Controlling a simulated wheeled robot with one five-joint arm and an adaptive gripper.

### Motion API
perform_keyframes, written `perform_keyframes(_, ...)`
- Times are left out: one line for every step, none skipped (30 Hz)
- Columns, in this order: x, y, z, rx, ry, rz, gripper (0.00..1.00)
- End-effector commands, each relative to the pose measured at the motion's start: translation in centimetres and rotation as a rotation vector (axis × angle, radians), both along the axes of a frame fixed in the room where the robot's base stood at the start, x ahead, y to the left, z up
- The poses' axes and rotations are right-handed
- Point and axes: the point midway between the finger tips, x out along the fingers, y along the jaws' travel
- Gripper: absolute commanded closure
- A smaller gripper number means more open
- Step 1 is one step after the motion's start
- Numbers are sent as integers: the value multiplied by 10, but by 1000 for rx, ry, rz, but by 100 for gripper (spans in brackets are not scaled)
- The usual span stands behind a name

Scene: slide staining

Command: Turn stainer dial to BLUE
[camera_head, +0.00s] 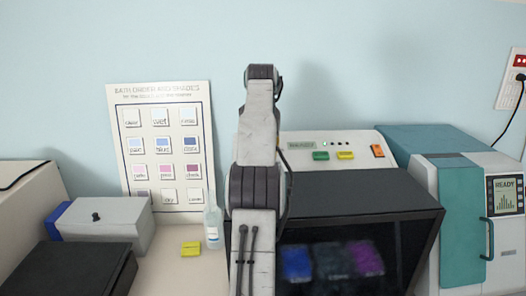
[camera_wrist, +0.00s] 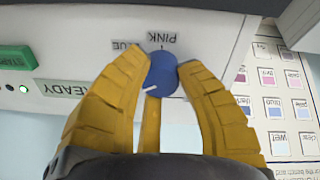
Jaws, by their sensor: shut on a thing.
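The stainer (camera_head: 335,205) stands in the middle of the head view, with a pale control panel above its dark front. Its dial is hidden there behind my arm, as is my gripper. In the wrist view, the round blue dial (camera_wrist: 161,75) sits on the white panel between the fingers of my gripper (camera_wrist: 164,72). The yellow fingers are shut on the dial from both sides, with a third finger below it. A white mark on the dial points to the lower left of the picture. An upside-down PINK label (camera_wrist: 160,40) is above it, and a partly covered label ending in UE (camera_wrist: 126,46) is at upper left.
A green button (camera_wrist: 15,58) and a READY label (camera_wrist: 62,88) are left of the dial. A shade chart (camera_head: 160,150) leans on the wall, with a bottle (camera_head: 212,225) and yellow block (camera_head: 191,248) before it. A teal machine (camera_head: 450,190) stands right.

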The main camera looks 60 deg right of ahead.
Motion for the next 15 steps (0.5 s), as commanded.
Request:
perform_keyframes(1,0,0,-2,-4,-5,100)
perform_keyframes(1,0,0,0,-6,-11,100)
perform_keyframes(1,-1,0,3,-10,-21,100)
perform_keyframes(1,-1,0,5,-14,-31,100)
perform_keyframes(1,-1,0,8,-19,-43,100)
perform_keyframes(1,-1,0,12,-25,-61,100)
perform_keyframes(1,-1,0,15,-31,-76,100)
perform_keyframes(1,-1,0,19,-38,-94,100)
perform_keyframes(1,-1,0,24,-46,-117,100)
perform_keyframes(1,-1,0,29,-53,-136,100)
perform_keyframes(1,-1,0,34,-62,-156,100)
perform_keyframes(1,-1,0,40,-72,-182,100)
perform_keyframes(1,-1,0,45,-78,-201,100)
perform_keyframes(1,-2,0,49,-86,-221,100)
perform_keyframes(0,-2,0,55,-95,-247,100)
